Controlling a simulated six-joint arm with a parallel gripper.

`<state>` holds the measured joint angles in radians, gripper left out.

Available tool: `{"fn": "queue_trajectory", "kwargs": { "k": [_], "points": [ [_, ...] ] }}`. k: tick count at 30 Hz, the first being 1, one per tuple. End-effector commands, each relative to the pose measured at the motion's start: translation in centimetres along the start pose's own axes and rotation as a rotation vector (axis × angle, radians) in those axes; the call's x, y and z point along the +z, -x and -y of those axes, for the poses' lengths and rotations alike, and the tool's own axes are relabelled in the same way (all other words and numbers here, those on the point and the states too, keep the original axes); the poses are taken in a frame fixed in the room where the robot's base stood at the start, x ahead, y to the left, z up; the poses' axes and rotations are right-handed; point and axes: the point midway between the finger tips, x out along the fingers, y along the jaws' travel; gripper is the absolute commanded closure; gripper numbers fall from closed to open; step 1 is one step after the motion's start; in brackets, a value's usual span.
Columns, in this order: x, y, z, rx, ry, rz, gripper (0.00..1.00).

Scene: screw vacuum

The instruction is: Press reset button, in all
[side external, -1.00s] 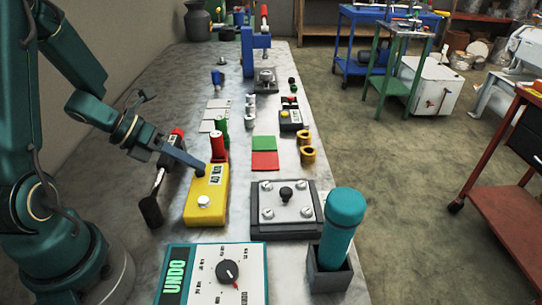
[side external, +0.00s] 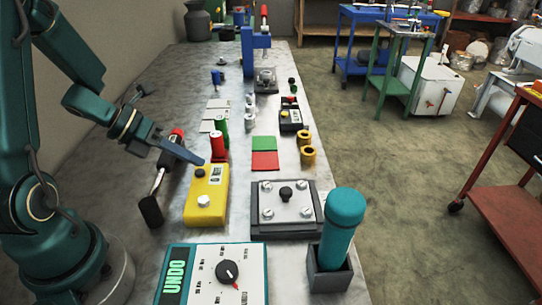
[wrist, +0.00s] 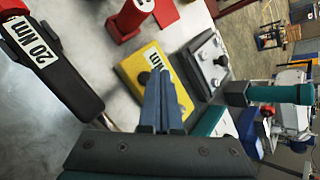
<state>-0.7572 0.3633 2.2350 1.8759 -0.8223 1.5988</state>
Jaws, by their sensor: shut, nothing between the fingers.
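A yellow box (side external: 208,190) lies on the bench. It has a dark round button (side external: 200,173) at its far left, a silver knob (side external: 204,201) at its near end and a small white label or display. My gripper (side external: 203,161) is shut and empty, its tips just above and behind the dark button, apparently apart from it. In the wrist view the shut fingers (wrist: 160,76) point at the yellow box (wrist: 162,58), with the dark button (wrist: 143,78) just left of the tips. No wording marks a reset button legibly.
A red cylinder (side external: 217,146) stands right behind the yellow box. A torque tool (side external: 162,175) marked 20 Nm in the wrist view lies to the left. A grey plate with screws (side external: 286,208), a teal bottle (side external: 343,222) and an UNDO dial panel (side external: 214,275) are nearer.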

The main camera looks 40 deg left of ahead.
Motion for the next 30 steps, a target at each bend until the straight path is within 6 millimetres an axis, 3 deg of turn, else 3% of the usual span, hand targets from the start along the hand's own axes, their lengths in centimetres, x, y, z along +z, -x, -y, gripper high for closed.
{"fn": "queue_trajectory", "kwargs": {
  "k": [11, 30],
  "points": [
    [0.1, 0.2, 0.1, 0.0, -0.001, 0.001, 1.0],
    [2.6, 3.6, 2.6, 0.0, -0.001, 0.002, 1.0]
  ]
}}
